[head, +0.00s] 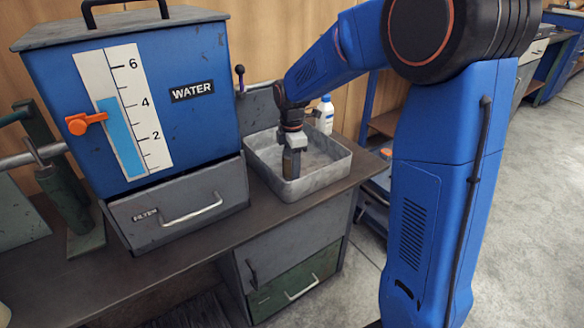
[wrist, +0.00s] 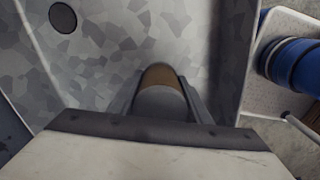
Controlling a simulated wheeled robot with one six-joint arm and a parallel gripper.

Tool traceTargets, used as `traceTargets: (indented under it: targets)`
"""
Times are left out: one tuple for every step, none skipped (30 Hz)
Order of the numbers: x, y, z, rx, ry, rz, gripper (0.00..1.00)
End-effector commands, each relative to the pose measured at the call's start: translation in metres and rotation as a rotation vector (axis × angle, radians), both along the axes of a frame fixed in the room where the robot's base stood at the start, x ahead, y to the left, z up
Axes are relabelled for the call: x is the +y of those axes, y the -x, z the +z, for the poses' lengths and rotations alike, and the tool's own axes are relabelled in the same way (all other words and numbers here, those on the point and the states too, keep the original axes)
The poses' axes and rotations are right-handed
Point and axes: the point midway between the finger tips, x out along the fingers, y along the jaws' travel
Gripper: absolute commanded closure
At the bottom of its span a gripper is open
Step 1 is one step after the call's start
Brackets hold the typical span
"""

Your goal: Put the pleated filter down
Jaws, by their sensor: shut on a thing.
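My gripper (head: 291,153) points down inside a grey metal basin (head: 318,183) on the workbench. It is shut on the pleated filter, a small cylinder with a grey end and a brownish side, which shows between the two fingers in the wrist view (wrist: 160,75). In the head view the filter (head: 290,168) is a small brownish shape below the fingers, near the basin's front left part. I cannot tell if its lower end touches the basin floor. The pleats are too small to make out.
A blue tank marked WATER (head: 165,100) stands left of the basin, above a grey drawer marked FILTER (head: 180,208). A white bottle with a blue label (head: 325,115) is behind the basin. The basin floor has a dark round spot (wrist: 62,17). Bare bench top (head: 230,240) lies in front.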

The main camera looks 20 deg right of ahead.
Motion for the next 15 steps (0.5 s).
traceTargets:
  targets:
    - [0.0000, 0.0001, -0.0011, 0.001, 0.000, 0.000, 0.81]
    - [0.0000, 0.0002, -0.0019, 0.001, 0.000, 0.000, 0.81]
    - [0.0000, 0.0003, -0.0026, 0.001, 0.000, 0.000, 0.54]
    - [0.0000, 0.0002, -0.0023, 0.001, 0.000, 0.000, 0.47]
    - [0.0000, 0.0002, -0.0023, 0.001, 0.000, 0.000, 0.40]
    - [0.0000, 0.0002, -0.0022, 0.001, 0.000, 0.000, 0.38]
    - [0.0000, 0.0002, -0.0022, 0.001, 0.000, 0.000, 0.38]
    - [0.0000, 0.0002, -0.0022, 0.001, 0.000, 0.000, 0.38]
    - [0.0000, 0.0002, -0.0021, 0.001, 0.000, 0.000, 0.38]
    - [0.0000, 0.0002, -0.0021, 0.001, 0.000, 0.000, 0.38]
    - [0.0000, 0.0002, -0.0021, 0.001, 0.000, 0.000, 0.38]
    - [0.0000, 0.0002, -0.0021, 0.001, 0.000, 0.000, 0.38]
    - [0.0000, 0.0001, -0.0020, 0.000, 0.000, 0.000, 0.38]
    - [0.0000, 0.0001, -0.0017, 0.000, 0.000, 0.000, 0.38]
    - [0.0000, 0.0000, -0.0006, 0.000, 0.000, 0.000, 0.38]
